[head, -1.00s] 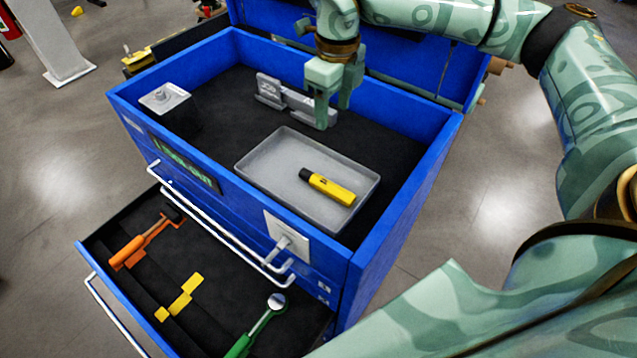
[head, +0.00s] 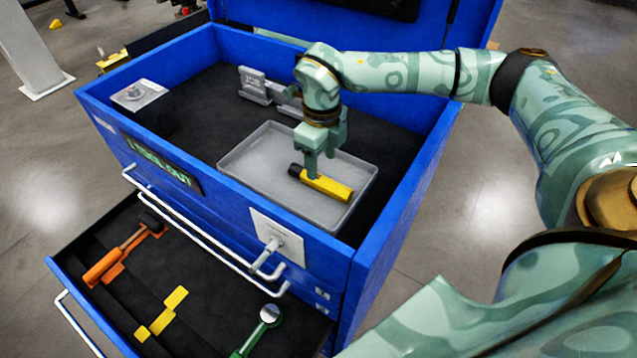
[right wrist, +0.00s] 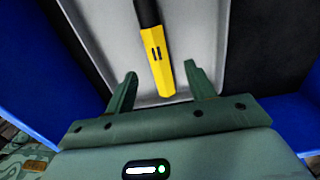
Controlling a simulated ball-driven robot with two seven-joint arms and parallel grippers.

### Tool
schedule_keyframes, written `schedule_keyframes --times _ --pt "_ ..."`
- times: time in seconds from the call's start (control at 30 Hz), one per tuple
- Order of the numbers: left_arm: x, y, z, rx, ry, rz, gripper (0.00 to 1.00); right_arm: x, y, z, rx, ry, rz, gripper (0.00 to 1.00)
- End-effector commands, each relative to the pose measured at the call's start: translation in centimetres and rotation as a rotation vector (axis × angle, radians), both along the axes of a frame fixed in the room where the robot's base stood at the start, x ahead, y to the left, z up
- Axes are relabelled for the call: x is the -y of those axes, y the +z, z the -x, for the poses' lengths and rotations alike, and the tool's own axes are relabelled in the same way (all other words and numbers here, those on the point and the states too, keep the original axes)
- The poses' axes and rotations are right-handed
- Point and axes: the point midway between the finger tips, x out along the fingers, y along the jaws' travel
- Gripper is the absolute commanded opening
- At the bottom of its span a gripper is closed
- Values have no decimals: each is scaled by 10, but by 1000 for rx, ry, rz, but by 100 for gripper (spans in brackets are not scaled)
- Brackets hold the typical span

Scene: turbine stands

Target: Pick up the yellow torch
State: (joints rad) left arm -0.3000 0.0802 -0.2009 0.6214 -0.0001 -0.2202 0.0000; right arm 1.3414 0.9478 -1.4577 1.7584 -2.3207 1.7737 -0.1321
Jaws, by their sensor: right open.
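The yellow torch (head: 327,186) with a black end lies in the grey tray (head: 250,165) inside the blue tool chest. My right gripper (head: 320,168) is over the tray, pointing down, close to the torch's black end in the head view. In the right wrist view the torch (right wrist: 160,62) runs lengthwise ahead, its yellow end near the gap between the two open fingers (right wrist: 157,90). The fingers stand apart, one to each side, and hold nothing. I cannot tell the exact height gap. My left gripper is not in view.
The blue chest walls (head: 400,215) surround the tray. A grey block (head: 138,95) and a grey bracket (head: 254,86) stand inside. The open drawer below holds an orange-handled tool (head: 118,255), yellow pieces (head: 168,306) and a green-handled tool (head: 258,330).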

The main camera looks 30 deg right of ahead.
Motion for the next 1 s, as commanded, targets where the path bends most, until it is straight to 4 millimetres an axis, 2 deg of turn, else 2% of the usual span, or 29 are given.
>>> schedule_keyframes --times 0.17,0.43,0.67,0.87,1.0 --pt "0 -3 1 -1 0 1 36 0 -12 0 0 0 0 55" --pt "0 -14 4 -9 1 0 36 -2 -54 2 -2 0 0 55" --pt "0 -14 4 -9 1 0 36 -1 -56 2 1 0 0 55" --pt "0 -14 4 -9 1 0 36 -1 -56 2 0 0 0 2" --pt "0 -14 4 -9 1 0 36 -1 -55 1 1 0 0 0"
